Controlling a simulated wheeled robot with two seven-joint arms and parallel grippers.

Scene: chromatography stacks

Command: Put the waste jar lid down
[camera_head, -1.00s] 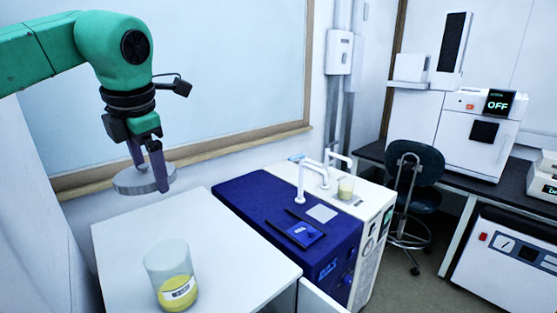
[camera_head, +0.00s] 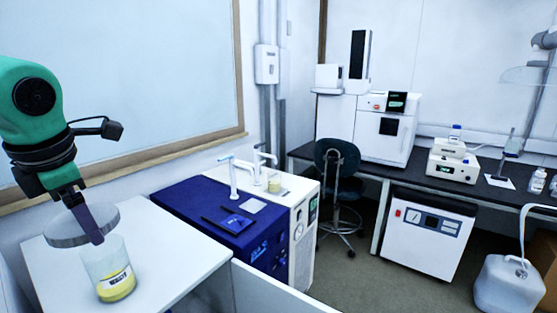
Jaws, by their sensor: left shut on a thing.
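My left gripper (camera_head: 84,222) is at the left edge of the head view, pointing down, shut on the waste jar lid. The lid (camera_head: 61,231) is a flat grey disc, held roughly level. It shows just behind and left of the open waste jar's rim; I cannot tell whether it touches the jar or the table. The waste jar (camera_head: 109,272) is clear, with yellow contents and a white label, and stands upright on the white table (camera_head: 172,262). My right gripper is out of view.
A blue instrument (camera_head: 190,222) and a white unit with taps (camera_head: 300,215) stand to the right of the table. Beyond are a dark chair (camera_head: 338,165), a dark bench with machines, and a white container (camera_head: 505,283) on the floor. The table right of the jar is bare.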

